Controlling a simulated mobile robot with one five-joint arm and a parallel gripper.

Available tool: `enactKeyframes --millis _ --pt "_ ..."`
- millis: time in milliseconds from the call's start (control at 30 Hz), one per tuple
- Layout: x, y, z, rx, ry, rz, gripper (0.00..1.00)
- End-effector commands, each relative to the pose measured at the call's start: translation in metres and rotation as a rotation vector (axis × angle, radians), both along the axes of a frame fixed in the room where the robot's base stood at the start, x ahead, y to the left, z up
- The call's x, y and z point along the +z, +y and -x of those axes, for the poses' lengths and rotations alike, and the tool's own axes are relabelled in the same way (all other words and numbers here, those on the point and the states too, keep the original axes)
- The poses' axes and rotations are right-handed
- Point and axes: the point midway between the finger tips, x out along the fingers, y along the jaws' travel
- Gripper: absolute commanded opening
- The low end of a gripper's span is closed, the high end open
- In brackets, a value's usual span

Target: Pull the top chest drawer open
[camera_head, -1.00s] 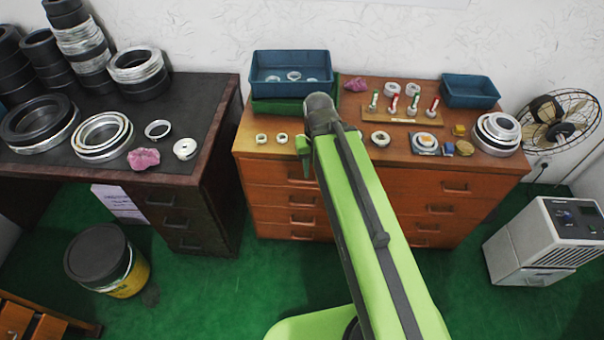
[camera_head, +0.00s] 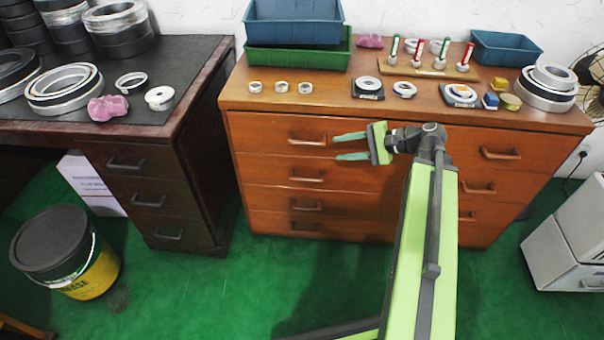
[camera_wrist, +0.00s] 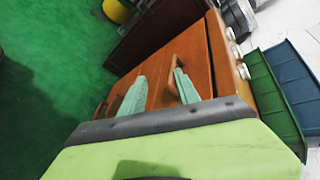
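The wooden chest (camera_head: 400,205) stands ahead, and its top drawer (camera_head: 262,132) looks flush with the front. The top drawer's left handle (camera_head: 307,139) is a horizontal wooden pull; its right handle (camera_head: 500,154) is farther right. My gripper (camera_head: 337,148) is open and empty, its green fingers one above the other and pointing left, just right of the left handle. In the wrist view my gripper (camera_wrist: 160,73) shows its two fingers apart, with a handle (camera_wrist: 175,68) close to the right finger. Contact with the handle cannot be told.
On the chest top are several rings, a green tray (camera_head: 300,57) under a blue tray (camera_head: 293,33), another blue tray (camera_head: 506,48) and a peg board (camera_head: 418,68). A dark desk (camera_head: 190,100) and a bucket (camera_head: 65,255) stand left. Green floor is clear in front.

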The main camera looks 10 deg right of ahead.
Motion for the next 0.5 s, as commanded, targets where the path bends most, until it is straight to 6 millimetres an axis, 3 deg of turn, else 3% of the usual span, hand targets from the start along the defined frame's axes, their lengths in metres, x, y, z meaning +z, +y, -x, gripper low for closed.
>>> enactKeyframes --millis 33,233,500 --pt "-0.027 -0.014 -0.001 -0.040 -0.012 -0.059 0.38" --pt "-0.021 -0.043 0.000 -0.123 -0.047 -0.214 0.38" --pt "-0.017 -0.040 -0.004 -0.130 -0.052 -0.233 0.38"
